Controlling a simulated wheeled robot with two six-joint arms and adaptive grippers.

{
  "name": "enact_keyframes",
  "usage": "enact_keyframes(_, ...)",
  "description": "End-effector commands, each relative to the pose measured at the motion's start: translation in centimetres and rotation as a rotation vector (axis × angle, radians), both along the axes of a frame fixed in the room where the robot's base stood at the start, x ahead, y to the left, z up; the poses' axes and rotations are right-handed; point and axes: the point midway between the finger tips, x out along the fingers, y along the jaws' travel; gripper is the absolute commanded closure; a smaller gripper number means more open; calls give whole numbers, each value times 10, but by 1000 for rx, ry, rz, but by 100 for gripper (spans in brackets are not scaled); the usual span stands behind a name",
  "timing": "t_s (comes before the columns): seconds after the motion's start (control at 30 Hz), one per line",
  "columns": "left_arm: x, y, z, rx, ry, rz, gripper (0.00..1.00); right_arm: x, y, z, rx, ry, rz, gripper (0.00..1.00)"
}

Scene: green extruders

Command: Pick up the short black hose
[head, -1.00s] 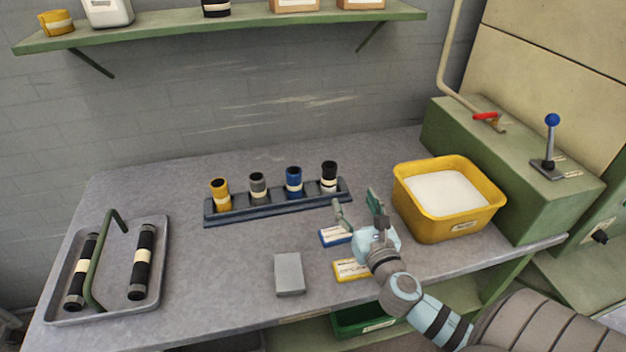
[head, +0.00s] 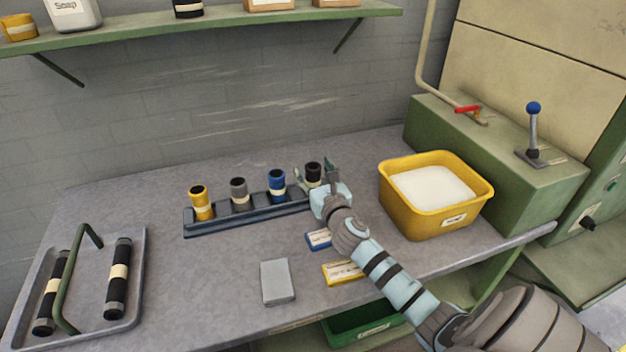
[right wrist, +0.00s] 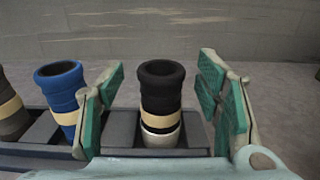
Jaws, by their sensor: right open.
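The short black hose (head: 313,172) stands upright at the right end of the dark rack (head: 232,226). In the right wrist view the black hose (right wrist: 161,92) has a cream band and a pale lower end, and it stands between the two green finger pads. My right gripper (head: 316,178) is open around it, with a finger on each side and gaps to the hose. In the right wrist view the right gripper (right wrist: 160,105) also shows open. The blue hose (right wrist: 64,95) stands just left of the left finger. My left gripper is not in view.
Grey (head: 239,194) and yellow (head: 201,203) hoses stand further left in the rack. A yellow tub (head: 428,218) of white material stands to the right. A tray (head: 137,305) with two long black hoses lies at left. A grey block (head: 278,281) lies in front.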

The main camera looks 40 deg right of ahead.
Motion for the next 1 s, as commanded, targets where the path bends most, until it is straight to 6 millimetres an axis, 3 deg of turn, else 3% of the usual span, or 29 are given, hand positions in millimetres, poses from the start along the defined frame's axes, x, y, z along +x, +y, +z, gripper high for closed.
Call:
enact_keyframes(0.1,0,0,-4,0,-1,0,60,11,-5,-3,2,3,-1,41)
enact_keyframes(0.27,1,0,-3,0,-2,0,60,11,-5,-3,1,3,-1,41)
enact_keyframes(0.67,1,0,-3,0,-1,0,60,11,-5,-2,1,2,-1,100)
enact_keyframes(0.87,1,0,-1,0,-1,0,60,11,-5,1,1,2,-1,100)
enact_keyframes(1.0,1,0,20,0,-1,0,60,11,-5,29,0,-1,0,100)
